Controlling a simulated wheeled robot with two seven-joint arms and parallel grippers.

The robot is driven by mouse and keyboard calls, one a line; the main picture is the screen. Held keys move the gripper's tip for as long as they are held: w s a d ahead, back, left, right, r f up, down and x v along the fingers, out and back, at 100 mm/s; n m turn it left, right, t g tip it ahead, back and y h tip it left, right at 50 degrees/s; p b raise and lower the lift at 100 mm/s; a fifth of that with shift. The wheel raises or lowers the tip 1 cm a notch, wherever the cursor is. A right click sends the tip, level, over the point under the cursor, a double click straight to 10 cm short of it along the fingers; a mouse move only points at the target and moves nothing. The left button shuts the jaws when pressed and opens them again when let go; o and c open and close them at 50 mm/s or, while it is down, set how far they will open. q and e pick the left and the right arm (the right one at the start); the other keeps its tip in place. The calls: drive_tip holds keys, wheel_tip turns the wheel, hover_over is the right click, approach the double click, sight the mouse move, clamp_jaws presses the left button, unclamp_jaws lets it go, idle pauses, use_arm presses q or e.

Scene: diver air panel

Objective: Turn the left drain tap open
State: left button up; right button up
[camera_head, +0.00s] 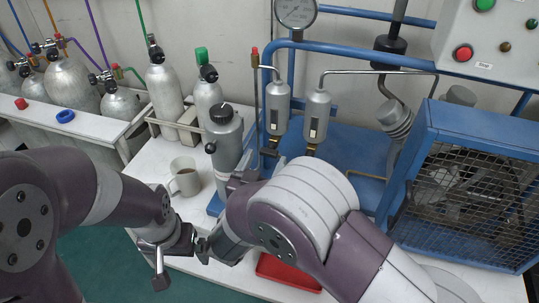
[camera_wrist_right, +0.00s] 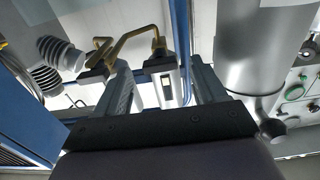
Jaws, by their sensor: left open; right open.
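The left drain tap is a small brass fitting (camera_head: 270,151) below the left grey filter bottle (camera_head: 276,108). In the right wrist view, the brass tap (camera_wrist_right: 156,42) and its bent brass lever lie beyond my fingers. My right gripper (camera_head: 240,181) is below and left of that tap, partly hidden by my arm. In the wrist view the right gripper (camera_wrist_right: 160,72) is open and empty, its fingers framing the left filter bottle from a distance. My left gripper (camera_head: 178,262) is open and empty, low at the front, far from the taps.
A second filter bottle (camera_head: 316,115) with its own tap hangs just right. A large grey cylinder (camera_head: 224,140) and blue post (camera_head: 260,105) stand close left. A mug (camera_head: 185,177) is on the bench, a red tray (camera_head: 288,272) in front, a blue mesh cage (camera_head: 470,190) at right.

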sight(267, 156)
drive_tip(key=shift+b+x, duration=0.3)
drive_tip(key=shift+x, duration=1.6)
drive_tip(key=c, duration=1.1)
drive_tip(key=shift+o, duration=0.2)
drive_tip(key=shift+r+p, duration=0.2)
drive_tip(key=shift+p, duration=0.4)
drive_tip(key=n+p, duration=0.9)
drive_tip(key=p, duration=0.3)
drive_tip(key=n+p, duration=0.3)
drive_tip(key=shift+a+n, duration=0.1)
drive_tip(key=shift+n, duration=0.3)
drive_tip(key=shift+f+n+p, duration=0.25)
drive_tip(key=shift+n+p, duration=0.65)
drive_tip(key=shift+n, duration=0.7)
drive_tip(key=o, duration=1.1)
drive_tip(key=shift+c, duration=0.2)
